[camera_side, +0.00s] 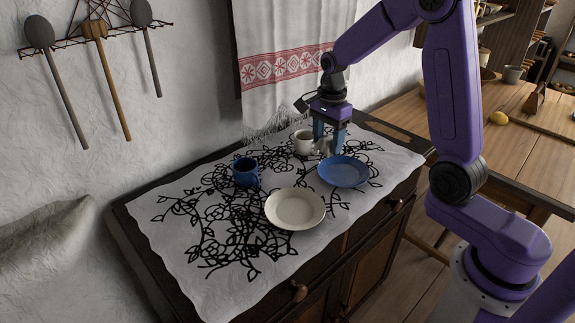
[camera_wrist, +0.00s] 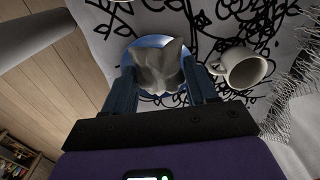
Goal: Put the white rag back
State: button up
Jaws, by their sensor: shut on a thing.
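My gripper (camera_side: 329,138) is low over the far right part of the cloth-covered cabinet top, just behind the blue plate. In the wrist view my gripper (camera_wrist: 163,90) is shut on the white rag (camera_wrist: 160,66), a crumpled greyish-white cloth between the two fingers. The rag (camera_side: 323,146) shows only as a small pale patch in the side view, mostly hidden by the fingers. In the wrist view the blue plate (camera_wrist: 146,42) shows behind the rag. I cannot tell whether the rag touches the surface.
A white mug (camera_side: 303,142) stands close beside my gripper; it also shows in the wrist view (camera_wrist: 243,68). A blue mug (camera_side: 246,171) and a cream plate (camera_side: 295,209) stand nearer the left. A fringed towel (camera_side: 285,70) hangs behind. The patterned cloth (camera_side: 185,255) is clear at the front left.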

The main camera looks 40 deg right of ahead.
jog(key=w+a+r, duration=0.2)
jog(key=a, duration=0.3)
send_over(274, 166)
jog(key=f, duration=0.9)
jog(key=shift+s, duration=0.2)
jog(key=shift+w+f, duration=0.25)
jog(key=shift+f, duration=1.7)
jog(key=shift+f, duration=0.15)
jog(key=o, duration=0.9)
jog(key=shift+o, duration=0.2)
